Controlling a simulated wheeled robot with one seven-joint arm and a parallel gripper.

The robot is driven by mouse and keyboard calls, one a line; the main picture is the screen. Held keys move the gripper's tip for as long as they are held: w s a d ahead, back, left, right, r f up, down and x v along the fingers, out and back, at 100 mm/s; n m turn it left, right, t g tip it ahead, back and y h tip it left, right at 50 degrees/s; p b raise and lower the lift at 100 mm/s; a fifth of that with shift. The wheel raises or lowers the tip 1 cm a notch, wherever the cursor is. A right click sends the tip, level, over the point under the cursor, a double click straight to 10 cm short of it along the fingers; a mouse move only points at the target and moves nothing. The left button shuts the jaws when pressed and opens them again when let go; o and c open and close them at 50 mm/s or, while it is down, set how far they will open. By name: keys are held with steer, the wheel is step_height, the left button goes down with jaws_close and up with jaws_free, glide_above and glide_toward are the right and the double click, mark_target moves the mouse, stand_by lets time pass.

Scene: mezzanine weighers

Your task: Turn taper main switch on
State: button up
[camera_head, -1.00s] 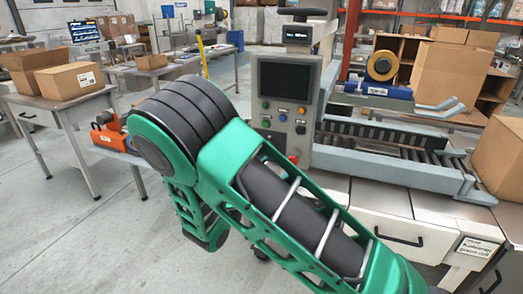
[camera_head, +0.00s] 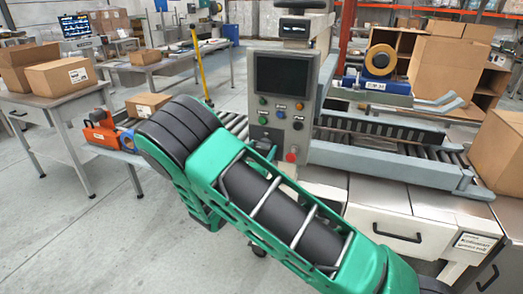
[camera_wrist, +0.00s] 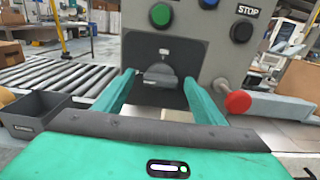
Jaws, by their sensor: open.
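The taper's grey control panel (camera_head: 282,85) stands upright at centre in the head view, with a dark screen and several coloured buttons. In the wrist view, the main switch (camera_wrist: 159,73) is a dark rotary knob on a black plate low on the panel. My gripper (camera_wrist: 158,82) is open, its two green fingers pointing at the plate with one on each side of the knob. I see gaps between fingers and knob; whether the tips reach its depth I cannot tell.
A red mushroom button (camera_wrist: 238,101) sits close to the right finger. Above are a green button (camera_wrist: 161,15) and a black STOP button (camera_wrist: 242,32). A dark bin (camera_wrist: 37,115) and roller conveyor (camera_wrist: 55,75) lie left. The taper bed (camera_head: 400,155) extends right.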

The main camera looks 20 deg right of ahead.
steer(key=shift+w+d, duration=0.25)
steer(key=shift+w, duration=0.1)
steer(key=c, duration=1.1)
steer(key=shift+o, duration=0.2)
